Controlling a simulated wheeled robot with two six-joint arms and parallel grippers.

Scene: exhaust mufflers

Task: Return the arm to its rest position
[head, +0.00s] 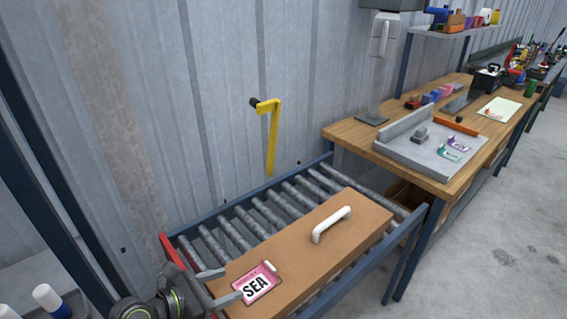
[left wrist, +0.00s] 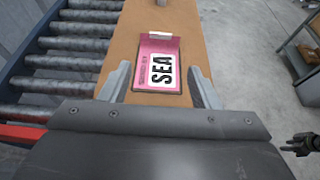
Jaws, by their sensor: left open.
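My left gripper (head: 222,285) is at the bottom of the head view, at the near end of a brown box-like board (head: 300,245). Its two fingers are apart and also show in the left wrist view (left wrist: 160,88). A pink card marked SEA (head: 258,282) lies on the board just ahead of the fingers; in the left wrist view the card (left wrist: 158,62) appears between and beyond the fingertips. Nothing is gripped. My right gripper is not in the head view; a dark gripper-like part (left wrist: 300,144) shows at the right edge of the left wrist view, too small to read.
The board lies on a roller conveyor (head: 255,220) with a blue frame and carries a white handle (head: 332,225). A yellow crank-like bar (head: 271,140) is on the wall behind. A wooden workbench (head: 440,178) with a grey tray (head: 400,150) stands to the right. Floor at the right is clear.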

